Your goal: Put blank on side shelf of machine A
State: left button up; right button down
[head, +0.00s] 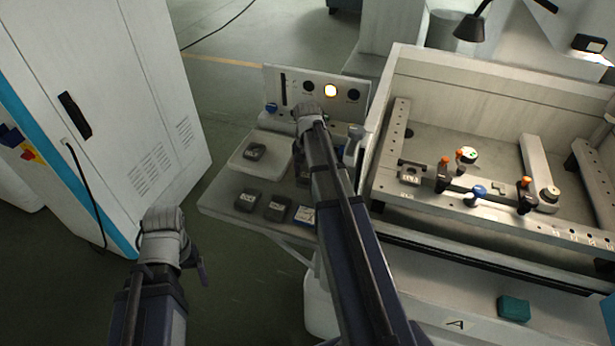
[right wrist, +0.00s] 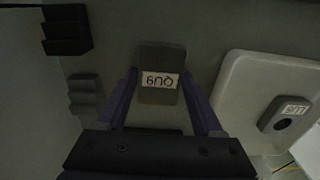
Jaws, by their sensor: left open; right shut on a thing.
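The blank (right wrist: 160,57), a dark grey block with a white label, is between the fingers of my right gripper (right wrist: 159,84), which is shut on it. In the head view my right gripper (head: 301,150) is over the side shelf (head: 222,197) of machine A (head: 425,265); my arm hides the held blank there. I cannot tell whether the blank touches the shelf. My left gripper (head: 193,262) is open and empty, low in front of the shelf, left of the machine.
A white tray (head: 240,160) with one grey block (head: 255,151) is on the shelf. More labelled blocks (head: 247,200) sit along its front edge. A control panel (head: 295,78) stands behind. A white cabinet (head: 100,60) is at left. Clamps (head: 443,175) stand inside the machine.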

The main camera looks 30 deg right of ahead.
aim_at(308, 176)
jog(key=shift+r, duration=0.1)
jog(key=shift+c, duration=0.2)
grip_release()
notch_tip(308, 176, up, 12)
jog(key=p, duration=1.2)
notch_tip(308, 176, down, 12)
jog(key=b, duration=1.2)
jog(key=shift+r, duration=0.1)
